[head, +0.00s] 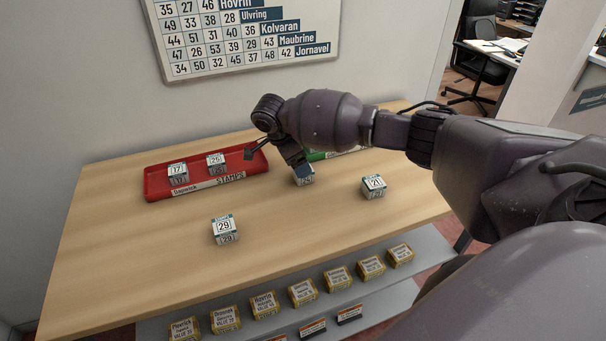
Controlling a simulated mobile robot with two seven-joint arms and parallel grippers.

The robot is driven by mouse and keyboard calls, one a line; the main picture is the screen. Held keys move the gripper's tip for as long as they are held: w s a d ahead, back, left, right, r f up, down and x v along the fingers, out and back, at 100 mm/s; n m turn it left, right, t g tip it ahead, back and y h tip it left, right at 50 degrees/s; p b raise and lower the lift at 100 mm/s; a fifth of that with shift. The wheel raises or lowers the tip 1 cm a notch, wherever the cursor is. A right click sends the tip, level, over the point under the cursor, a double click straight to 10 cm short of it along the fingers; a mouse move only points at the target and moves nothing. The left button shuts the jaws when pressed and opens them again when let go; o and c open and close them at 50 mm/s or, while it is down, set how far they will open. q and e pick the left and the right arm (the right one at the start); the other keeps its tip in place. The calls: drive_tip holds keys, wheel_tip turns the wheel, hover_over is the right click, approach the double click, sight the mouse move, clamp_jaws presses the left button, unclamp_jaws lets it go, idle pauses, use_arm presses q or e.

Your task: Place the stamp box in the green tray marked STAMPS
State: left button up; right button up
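Three small white stamp boxes are on the wooden counter: one marked 29 (224,230) at the front, one marked 21 (374,187) at the right, and one (305,179) partly hidden behind my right gripper. The green tray (317,156) is at the back, mostly hidden behind my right arm; its marking cannot be read. My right gripper (276,158) is over the counter, its fingers apart, one finger overlapping the partly hidden box in the picture. Whether it touches that box is unclear. My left gripper is not in view.
A red tray (155,183) labelled STAMPS at the back left holds boxes marked 17 (178,173) and 26 (216,162). Several yellow boxes (302,292) stand on a lower front shelf (405,281). A number board (245,40) hangs behind. The counter's left front is clear.

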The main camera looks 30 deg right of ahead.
sight(310, 179)
drive_tip(key=x, duration=0.4)
drive_tip(key=shift+d+b, duration=0.1)
drive_tip(key=shift+b, duration=0.2)
drive_tip(key=c, duration=1.1)
